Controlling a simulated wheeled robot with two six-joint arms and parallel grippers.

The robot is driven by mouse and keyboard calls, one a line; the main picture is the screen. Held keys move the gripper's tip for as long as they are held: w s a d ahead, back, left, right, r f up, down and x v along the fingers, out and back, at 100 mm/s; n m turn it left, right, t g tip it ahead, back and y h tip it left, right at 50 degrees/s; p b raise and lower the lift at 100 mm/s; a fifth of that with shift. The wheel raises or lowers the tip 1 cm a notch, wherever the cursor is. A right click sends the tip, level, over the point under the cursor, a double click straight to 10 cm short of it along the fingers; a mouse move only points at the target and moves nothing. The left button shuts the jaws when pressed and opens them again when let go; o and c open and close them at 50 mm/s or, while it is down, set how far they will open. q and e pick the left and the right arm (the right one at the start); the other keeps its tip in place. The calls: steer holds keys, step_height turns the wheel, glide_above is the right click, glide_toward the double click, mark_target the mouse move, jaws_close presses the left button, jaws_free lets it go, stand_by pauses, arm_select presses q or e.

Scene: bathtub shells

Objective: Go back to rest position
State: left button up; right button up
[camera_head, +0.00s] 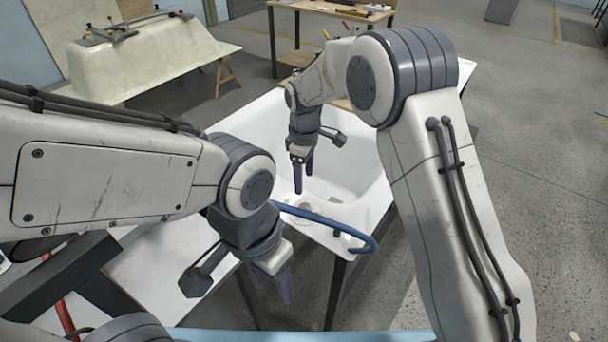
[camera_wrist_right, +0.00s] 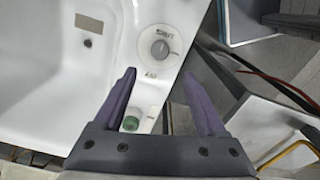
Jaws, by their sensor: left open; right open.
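My left gripper (camera_head: 283,284) points down in the lower middle of the head view, over the gap between a white panel and the white bathtub shell (camera_head: 372,198). Its fingers are partly hidden, and I see nothing held in them. My right gripper (camera_head: 304,176) points down over the near part of the tub shell. In the right wrist view my right gripper (camera_wrist_right: 157,74) has its fingers wide apart with nothing between them.
A blue curved tube (camera_head: 330,221) crosses the tub's near rim. The white panel (camera_head: 165,268) lies at the lower left. A cream tub shell (camera_head: 145,62) on a trestle table stands at the back left. A wooden workbench (camera_head: 330,8) is behind. Open floor (camera_head: 545,130) lies right.

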steer(key=s+r+m, duration=0.3)
steer(key=s+r, duration=0.5)
steer(key=s, duration=0.5)
steer(key=s+d+m, duration=0.1)
steer(key=s+d, duration=0.1)
steer(key=s, duration=0.7)
steer(key=s+d+r+m+y, duration=0.1)
steer(key=s+d+m, duration=0.1)
steer(key=s, duration=0.8)
steer(key=shift+d+r, duration=0.3)
steer(key=shift+d, duration=0.25)
